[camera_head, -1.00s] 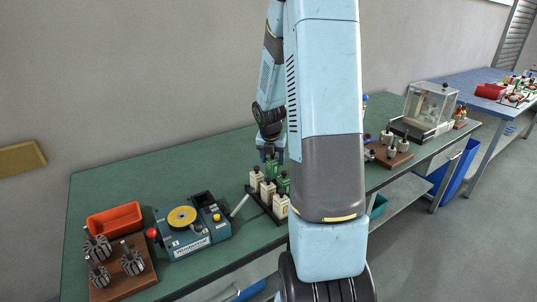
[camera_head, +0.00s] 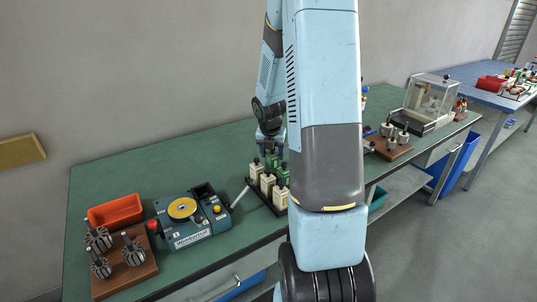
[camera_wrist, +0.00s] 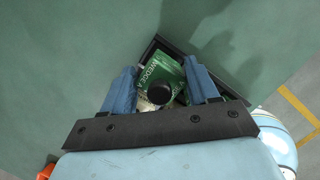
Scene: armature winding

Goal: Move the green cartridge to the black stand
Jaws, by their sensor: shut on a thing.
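A green cartridge (camera_wrist: 162,70) with a black round knob and white lettering sits between the two blue fingers of my gripper (camera_wrist: 163,84) in the wrist view. My gripper is shut on it. In the head view, my gripper (camera_head: 269,148) is over the back of a black rack (camera_head: 254,198) holding cream and green cartridges. The held cartridge (camera_head: 271,162) is partly hidden there. In the wrist view, the black rack's edge (camera_wrist: 178,47) shows just behind and beside it. I cannot tell whether the cartridge is seated or lifted, or whether this rack is the black stand.
Left of the rack stand a teal machine (camera_head: 187,220) with a yellow disc, an orange bin (camera_head: 115,211) and a wooden board (camera_head: 126,278) with armatures. To the right are another wooden board (camera_head: 391,151) and a clear case (camera_head: 431,101). The green table (camera_head: 150,170) is bare behind.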

